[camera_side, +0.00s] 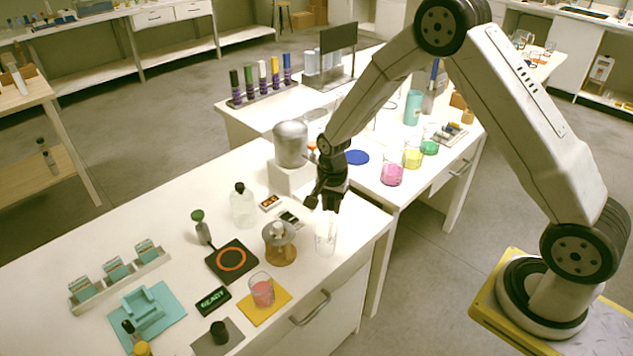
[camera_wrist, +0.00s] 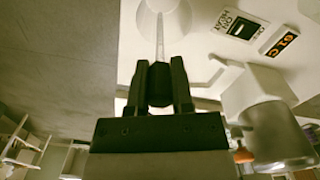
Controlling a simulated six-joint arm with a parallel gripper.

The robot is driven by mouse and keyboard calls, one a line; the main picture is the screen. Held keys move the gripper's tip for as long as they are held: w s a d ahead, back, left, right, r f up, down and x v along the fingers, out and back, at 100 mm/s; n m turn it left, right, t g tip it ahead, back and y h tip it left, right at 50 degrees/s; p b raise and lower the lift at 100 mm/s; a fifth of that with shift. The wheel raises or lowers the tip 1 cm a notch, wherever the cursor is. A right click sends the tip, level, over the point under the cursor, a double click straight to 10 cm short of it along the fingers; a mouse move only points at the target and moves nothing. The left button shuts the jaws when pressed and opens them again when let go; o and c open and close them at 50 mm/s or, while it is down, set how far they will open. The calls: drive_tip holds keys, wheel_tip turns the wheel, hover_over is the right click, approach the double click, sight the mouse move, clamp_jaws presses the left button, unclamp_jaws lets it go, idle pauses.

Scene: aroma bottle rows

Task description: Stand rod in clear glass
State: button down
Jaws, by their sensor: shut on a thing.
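My gripper (camera_side: 325,195) is at the right end of the near bench, pointing down above the clear glass (camera_side: 326,240). In the wrist view my gripper (camera_wrist: 160,90) is shut on the dark grip of the rod. The rod's thin pale shaft (camera_wrist: 160,38) extends from that grip toward a pale round shape at the top edge, which appears to be the clear glass (camera_wrist: 178,14). The shaft overlaps the glass there; I cannot tell how deep its tip is. In the side view the rod is too faint to make out.
A white block (camera_side: 292,178) with a metal dome (camera_side: 290,143) stands close behind my gripper. An amber-based vessel (camera_side: 279,250) is left of the glass, and a pink beaker (camera_side: 262,290) sits on a yellow mat. A clear bottle (camera_side: 242,208) stands farther left. The bench's right edge is near.

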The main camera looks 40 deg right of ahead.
drive_tip(key=shift+f, duration=0.7)
drive_tip(key=shift+c, duration=2.1)
unclamp_jaws()
drive_tip(key=shift+r, duration=3.9)
